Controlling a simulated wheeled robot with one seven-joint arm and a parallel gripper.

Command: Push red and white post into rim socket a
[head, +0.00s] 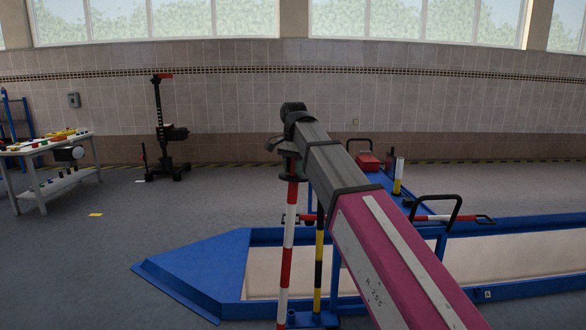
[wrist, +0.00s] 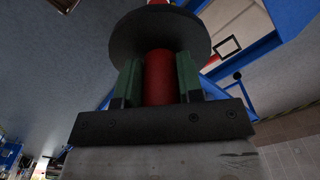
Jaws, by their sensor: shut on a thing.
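The red and white post (head: 287,240) stands nearly upright, tilted slightly, in front of the blue frame. My gripper (head: 288,158) is at its top end. In the wrist view my gripper (wrist: 158,80) has its green pads shut on both sides of a red section of the post (wrist: 158,78), with a black disc (wrist: 155,38) just beyond the pads. The post's lower end is at the bottom of the head view beside a blue base plate (head: 312,319); I cannot tell whether it is in a socket. A small white label (head: 487,294), seemingly "A", is on the blue rim (head: 520,287); no socket opening is clear there.
A yellow and black post (head: 319,265) stands close to the right of the held post. A red and white bar (head: 440,217) with black handles lies behind my arm. A black jack (head: 165,130) and a white table (head: 45,165) stand at left. Floor at left is open.

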